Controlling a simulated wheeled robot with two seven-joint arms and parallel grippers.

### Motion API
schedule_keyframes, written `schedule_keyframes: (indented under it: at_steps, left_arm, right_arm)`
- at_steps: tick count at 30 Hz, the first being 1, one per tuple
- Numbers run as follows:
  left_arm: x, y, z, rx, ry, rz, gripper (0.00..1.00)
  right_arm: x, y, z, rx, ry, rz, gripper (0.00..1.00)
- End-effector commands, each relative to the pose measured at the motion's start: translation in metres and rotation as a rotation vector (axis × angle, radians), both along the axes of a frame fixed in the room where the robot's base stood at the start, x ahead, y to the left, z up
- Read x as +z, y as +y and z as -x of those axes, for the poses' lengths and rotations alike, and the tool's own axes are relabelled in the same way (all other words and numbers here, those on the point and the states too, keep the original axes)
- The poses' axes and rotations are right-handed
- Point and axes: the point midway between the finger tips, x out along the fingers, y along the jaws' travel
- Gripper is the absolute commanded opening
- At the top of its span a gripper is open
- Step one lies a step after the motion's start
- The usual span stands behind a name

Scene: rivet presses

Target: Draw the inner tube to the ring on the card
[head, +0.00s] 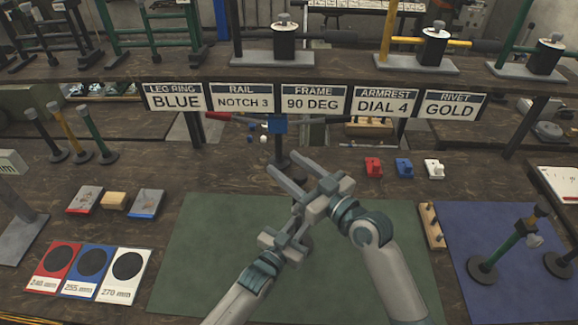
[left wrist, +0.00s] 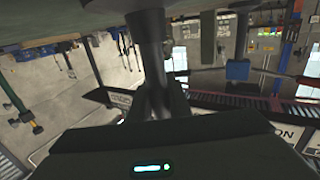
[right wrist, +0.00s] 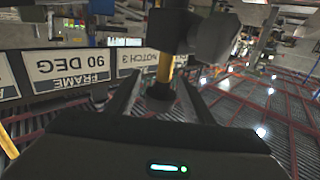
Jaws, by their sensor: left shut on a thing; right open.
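The card reading LEG RING BLUE (head: 175,97) hangs at the left end of the row of signs. My left gripper (head: 298,210) is over the green mat and shut on a dark tube, which shows in the left wrist view (left wrist: 151,35). My right gripper (head: 283,165) is open just beyond it, its fingers apart. In the right wrist view a yellow tube (right wrist: 164,68) with a dark end shows between and beyond the open fingers. A thick dark part (right wrist: 190,30) crosses above it. My grippers hide most of the held piece in the head view; its rings cannot be seen.
A green mat (head: 200,235) lies under my arms. Red, blue and white cards (head: 127,290) with black discs lie at left. Several footed posts (head: 98,135) stand behind them. A press with a blue block (head: 277,125) stands ahead. A blue mat (head: 460,225) lies at right.

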Motion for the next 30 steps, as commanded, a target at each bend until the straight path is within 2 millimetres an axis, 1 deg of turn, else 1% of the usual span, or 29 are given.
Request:
schedule_keyframes:
  at_steps: [10,11,12,14,15,16,20,23,26,30]
  left_arm:
    - [-0.001,0.0,0.0,0.0,0.002,-0.001,0.0]
    - [-0.001,0.0,0.0,0.0,0.002,-0.001,0.0]
    - [-0.001,0.0,0.0,0.0,0.002,-0.001,0.0]
    - [-0.001,0.0,0.0,0.0,0.002,-0.001,0.0]
    - [-0.001,0.0,0.0,0.0,0.002,-0.001,0.0]
    - [-0.001,0.0,0.0,0.0,0.002,-0.001,0.0]
    - [-0.001,0.0,0.0,0.0,0.002,-0.001,0.0]
    - [-0.001,0.0,0.0,0.0,0.002,-0.001,0.0]
    - [-0.001,0.0,0.0,0.0,0.001,-0.002,0.0]
    - [-0.001,0.0,0.0,0.0,0.003,-0.002,0.0]
  right_arm:
    - [0.0,0.002,-0.002,0.0,-0.001,0.001,0.47]
    - [0.0,0.002,-0.002,0.0,-0.001,0.001,0.4]
    - [0.0,0.002,-0.002,0.0,-0.001,0.001,0.31]
    - [0.0,0.002,-0.002,0.0,-0.001,0.001,0.16]
    - [0.0,0.002,-0.002,0.0,0.0,0.0,0.07]
    - [0.0,0.002,-0.002,0.0,0.0,0.0,0.0]
    - [0.001,0.002,-0.002,0.0,-0.001,0.0,0.0]
    - [0.011,0.002,-0.002,0.001,-0.005,-0.001,0.0]
    - [0.031,0.002,-0.002,0.003,-0.008,-0.001,0.0]
    - [0.067,0.002,-0.002,0.002,-0.011,-0.001,0.0]
